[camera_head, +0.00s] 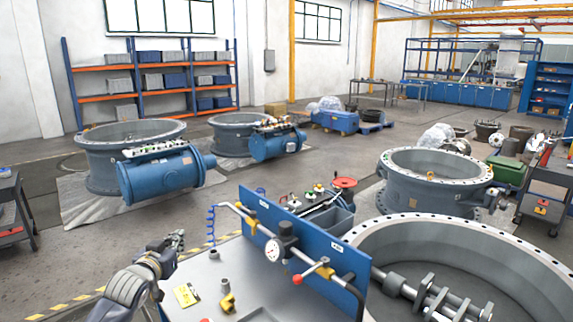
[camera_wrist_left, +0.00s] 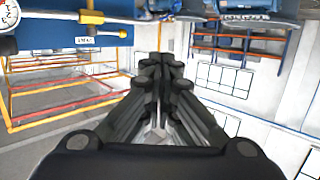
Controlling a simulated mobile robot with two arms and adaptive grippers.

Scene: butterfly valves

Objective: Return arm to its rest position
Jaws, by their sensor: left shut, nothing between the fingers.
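My left gripper (camera_head: 172,243) is at the lower left of the head view, near the left edge of the grey workbench (camera_head: 222,262). Its fingers point up and away, and it holds nothing. In the left wrist view its dark fingers (camera_wrist_left: 162,75) are together in the middle. My right gripper shows in neither view.
A blue panel (camera_head: 310,262) with pipe, gauge (camera_head: 273,250) and yellow-handled valve (camera_head: 322,268) stands on the bench. A yellow fitting (camera_head: 227,303) and a yellow card (camera_head: 186,294) lie nearby. A large grey valve ring (camera_head: 455,235) is at the right. Floor beyond the bench's left side is open.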

